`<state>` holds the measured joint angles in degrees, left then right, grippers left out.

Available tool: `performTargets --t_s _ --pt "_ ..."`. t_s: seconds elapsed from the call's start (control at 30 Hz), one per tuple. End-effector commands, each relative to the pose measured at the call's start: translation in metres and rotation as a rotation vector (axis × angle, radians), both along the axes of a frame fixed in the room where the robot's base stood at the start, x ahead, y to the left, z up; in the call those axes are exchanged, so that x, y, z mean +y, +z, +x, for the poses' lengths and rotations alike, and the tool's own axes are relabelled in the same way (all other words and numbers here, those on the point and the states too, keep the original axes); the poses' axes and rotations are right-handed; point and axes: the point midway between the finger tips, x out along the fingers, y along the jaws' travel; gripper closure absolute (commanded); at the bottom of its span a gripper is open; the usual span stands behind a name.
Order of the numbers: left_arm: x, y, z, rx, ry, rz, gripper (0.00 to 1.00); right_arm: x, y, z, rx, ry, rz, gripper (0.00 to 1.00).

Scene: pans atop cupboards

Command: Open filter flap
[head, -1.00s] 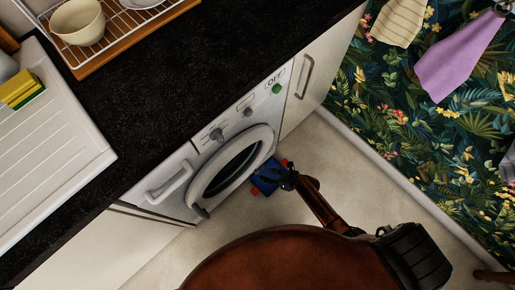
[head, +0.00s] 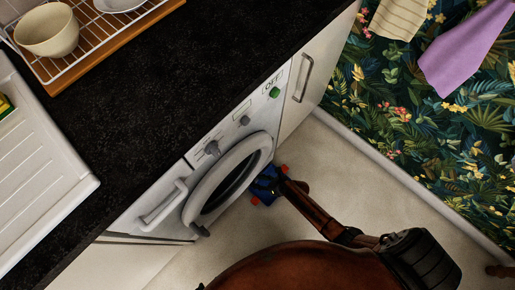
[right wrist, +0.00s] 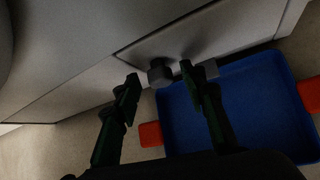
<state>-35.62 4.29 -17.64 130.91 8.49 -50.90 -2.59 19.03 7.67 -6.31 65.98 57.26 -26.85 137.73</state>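The white washing machine (head: 222,135) stands under the dark worktop, its round door closed. In the right wrist view, thin seams outline a panel low on its front, which looks like the filter flap (right wrist: 215,35); it appears closed. A dark round knob (right wrist: 160,72) sticks out at the seam. My right gripper (right wrist: 160,78) is open, its two green-black fingers apart on either side of the knob; I cannot tell whether they touch it. In the head view my right gripper (head: 274,183) is low beside the machine, above the blue tray. My left gripper is not in clear view.
A blue tray (right wrist: 250,110) with red handles lies on the floor against the machine front, under the panel; it also shows in the head view (head: 264,190). The pale floor (head: 335,175) between machine and patterned wall is otherwise clear. A dish rack (head: 100,45) stands on the worktop.

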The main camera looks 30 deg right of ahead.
Motion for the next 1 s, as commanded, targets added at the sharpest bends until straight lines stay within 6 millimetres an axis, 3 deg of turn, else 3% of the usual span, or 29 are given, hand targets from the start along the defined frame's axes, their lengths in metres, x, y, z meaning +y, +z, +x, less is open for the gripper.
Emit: performTargets --t_s 0.13,0.7,1.0 --pt "0.0 0.0004 0.0001 0.0 0.0 0.0 0.6 0.0002 0.0005 0.0002 0.0 0.0 0.0 0.61" --pt "0.0 0.0006 0.0005 0.0 -0.001 0.0 0.6 0.0001 0.0002 0.0 0.0 0.0 0.0 1.0" --pt "0.0001 0.0005 0.0005 0.0 -0.001 0.0 0.6 0.0001 0.0001 -0.0003 0.0 0.0 0.0 1.0"
